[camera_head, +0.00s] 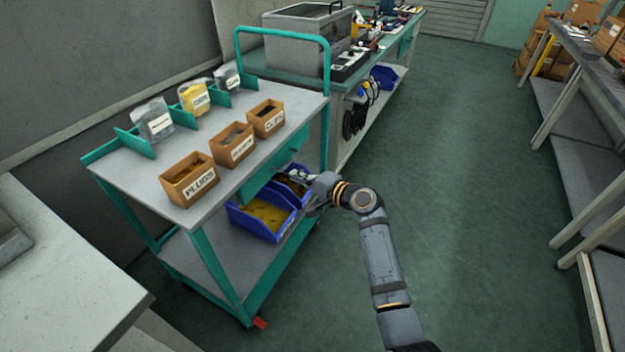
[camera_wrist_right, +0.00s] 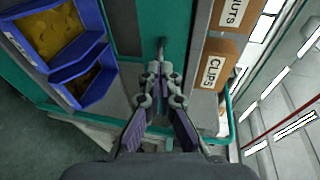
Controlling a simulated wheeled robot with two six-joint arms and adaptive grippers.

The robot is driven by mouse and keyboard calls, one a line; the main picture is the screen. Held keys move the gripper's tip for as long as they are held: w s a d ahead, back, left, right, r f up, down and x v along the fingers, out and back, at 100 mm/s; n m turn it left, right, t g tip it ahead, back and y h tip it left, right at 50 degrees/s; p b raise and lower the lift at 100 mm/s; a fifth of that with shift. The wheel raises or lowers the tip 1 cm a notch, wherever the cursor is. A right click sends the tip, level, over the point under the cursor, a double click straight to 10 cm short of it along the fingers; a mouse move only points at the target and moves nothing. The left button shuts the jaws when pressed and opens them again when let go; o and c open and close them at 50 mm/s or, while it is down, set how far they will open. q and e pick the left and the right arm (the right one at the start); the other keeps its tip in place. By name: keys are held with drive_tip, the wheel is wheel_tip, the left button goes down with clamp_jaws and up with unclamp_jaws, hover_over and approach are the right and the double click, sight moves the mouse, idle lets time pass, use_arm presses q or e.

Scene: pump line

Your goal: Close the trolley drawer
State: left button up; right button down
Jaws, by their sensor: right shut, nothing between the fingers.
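The trolley (camera_head: 225,126) has a grey top and a teal frame, and stands left of centre in the head view. Its teal drawer front (camera_head: 262,180) is under the top's near edge. In the right wrist view the drawer front (camera_wrist_right: 178,30) carries a dark handle (camera_wrist_right: 162,46). My right gripper (camera_head: 313,190) is at the drawer's side of the trolley. In the wrist view its fingertips (camera_wrist_right: 161,68) are together and empty, pointing at the drawer front close to the handle. I cannot tell whether they touch it, or how far the drawer stands out. My left gripper is not in view.
Blue bins (camera_head: 262,217) sit on the lower shelf below the drawer. A workbench (camera_head: 360,75) is behind, and a grey table (camera_head: 60,270) at left.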

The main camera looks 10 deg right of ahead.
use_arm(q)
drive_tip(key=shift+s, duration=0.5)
use_arm(e)
drive_tip(key=v, duration=1)
drive_tip(key=shift+f, duration=0.1)
